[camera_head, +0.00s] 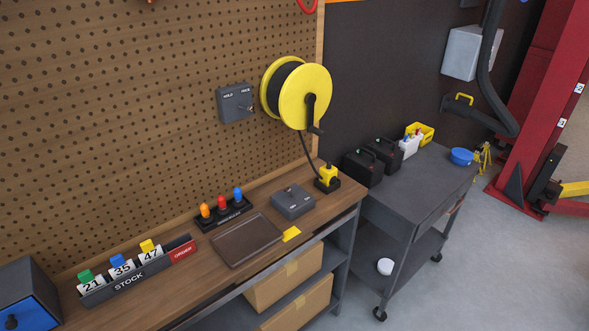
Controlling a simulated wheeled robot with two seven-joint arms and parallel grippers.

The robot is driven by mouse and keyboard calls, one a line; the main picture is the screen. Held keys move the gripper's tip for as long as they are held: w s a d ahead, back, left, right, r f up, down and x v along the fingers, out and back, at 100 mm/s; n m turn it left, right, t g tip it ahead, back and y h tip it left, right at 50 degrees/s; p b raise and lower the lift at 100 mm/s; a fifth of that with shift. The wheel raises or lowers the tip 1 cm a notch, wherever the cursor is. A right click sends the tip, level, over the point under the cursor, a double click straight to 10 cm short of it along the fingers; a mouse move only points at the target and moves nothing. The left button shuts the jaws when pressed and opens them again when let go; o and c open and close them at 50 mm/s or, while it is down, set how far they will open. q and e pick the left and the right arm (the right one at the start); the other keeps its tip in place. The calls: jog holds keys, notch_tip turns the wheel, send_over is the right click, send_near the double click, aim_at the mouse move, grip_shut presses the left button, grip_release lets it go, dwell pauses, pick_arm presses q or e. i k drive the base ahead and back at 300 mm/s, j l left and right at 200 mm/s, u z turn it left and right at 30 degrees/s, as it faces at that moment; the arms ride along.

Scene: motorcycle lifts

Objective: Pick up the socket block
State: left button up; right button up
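The likely socket block is a small yellow block (327,174) with a dark base, near the right end of the wooden workbench top. It looks upright. A black cable runs down to it from the yellow cable reel (306,97) on the pegboard. Neither of my grippers shows in the head view, and nothing is seen touching the block.
Left of the block are a grey box (293,203), a brown tray (248,240), a rack of coloured lamps (222,209) and a stock holder (135,279). A grey cart (411,187) with black cans stands to the right.

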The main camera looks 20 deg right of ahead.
aim_at(329, 175)
jog(key=i+l+u, duration=0.1)
jog(key=l+u, duration=0.35)
jog(key=l, duration=0.55)
jog(key=l+u, duration=0.4)
jog(key=l, duration=1.25)
jog(key=k+l, duration=0.15)
jog(key=l, duration=0.5)
jog(key=l+u, duration=0.1)
jog(key=l, duration=0.55)
jog(key=k+l, duration=0.15)
jog(key=l, duration=0.5)
jog(key=k+l, duration=0.1)
jog(key=l, duration=0.55)
jog(key=i+u, duration=0.05)
